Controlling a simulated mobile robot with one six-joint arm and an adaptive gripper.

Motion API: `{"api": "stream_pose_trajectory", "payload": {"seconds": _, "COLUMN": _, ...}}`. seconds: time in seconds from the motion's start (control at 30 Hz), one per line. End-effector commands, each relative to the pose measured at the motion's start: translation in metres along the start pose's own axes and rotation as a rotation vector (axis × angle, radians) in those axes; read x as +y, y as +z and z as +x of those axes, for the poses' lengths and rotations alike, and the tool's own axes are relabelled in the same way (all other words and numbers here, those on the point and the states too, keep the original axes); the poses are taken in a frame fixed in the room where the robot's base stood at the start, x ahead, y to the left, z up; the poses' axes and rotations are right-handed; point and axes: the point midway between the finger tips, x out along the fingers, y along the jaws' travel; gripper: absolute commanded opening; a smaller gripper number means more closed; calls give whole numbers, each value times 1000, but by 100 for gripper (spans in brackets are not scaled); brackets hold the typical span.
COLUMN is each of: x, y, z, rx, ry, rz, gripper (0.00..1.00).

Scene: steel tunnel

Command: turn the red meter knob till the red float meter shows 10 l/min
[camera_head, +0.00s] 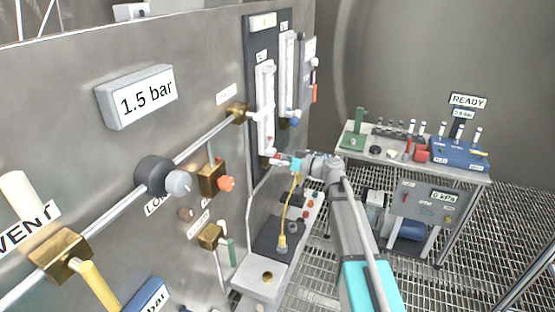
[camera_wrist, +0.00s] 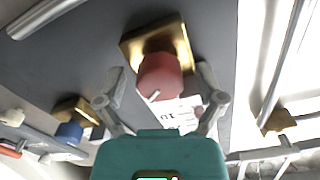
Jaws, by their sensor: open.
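The red meter knob (camera_wrist: 160,77) sits on a square brass block (camera_wrist: 172,38) on the dark panel in the wrist view. A white line shows on its face. My gripper (camera_wrist: 160,72) is open, with one finger on each side of the knob; I cannot tell whether they touch it. In the head view my gripper (camera_head: 283,161) is at the foot of the front float meter (camera_head: 265,108), a clear upright tube on the panel. The knob is largely hidden there. The float and scale are too small to read.
A second float meter (camera_head: 287,72) with a blue knob (camera_head: 291,121) stands beside it; the blue knob (camera_wrist: 70,132) is left in the wrist view. A yellow cable (camera_head: 288,212) hangs below my gripper. A bench (camera_head: 463,174) stands at the right.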

Motion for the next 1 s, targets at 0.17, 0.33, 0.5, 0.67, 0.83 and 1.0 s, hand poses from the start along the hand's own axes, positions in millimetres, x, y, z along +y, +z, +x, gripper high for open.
{"api": "stream_pose_trajectory", "payload": {"seconds": 0.17, "x": 0, "y": 0, "z": 0, "rx": 0, "ry": 0, "rz": 0, "gripper": 74}}
{"api": "stream_pose_trajectory", "payload": {"seconds": 0.33, "x": 0, "y": 0, "z": 0, "rx": 0, "ry": 0, "rz": 0, "gripper": 43}}
{"api": "stream_pose_trajectory", "payload": {"seconds": 0.5, "x": 0, "y": 0, "z": 0, "rx": 0, "ry": 0, "rz": 0, "gripper": 11}}
{"api": "stream_pose_trajectory", "payload": {"seconds": 0.67, "x": 0, "y": 0, "z": 0, "rx": 0, "ry": 0, "rz": 6, "gripper": 5}}
{"api": "stream_pose_trajectory", "payload": {"seconds": 0.83, "x": 0, "y": 0, "z": 0, "rx": 0, "ry": 0, "rz": 64, "gripper": 5}}
{"api": "stream_pose_trajectory", "payload": {"seconds": 1.0, "x": 1, "y": 0, "z": 0, "rx": 1, "ry": 0, "rz": 169, "gripper": 5}}
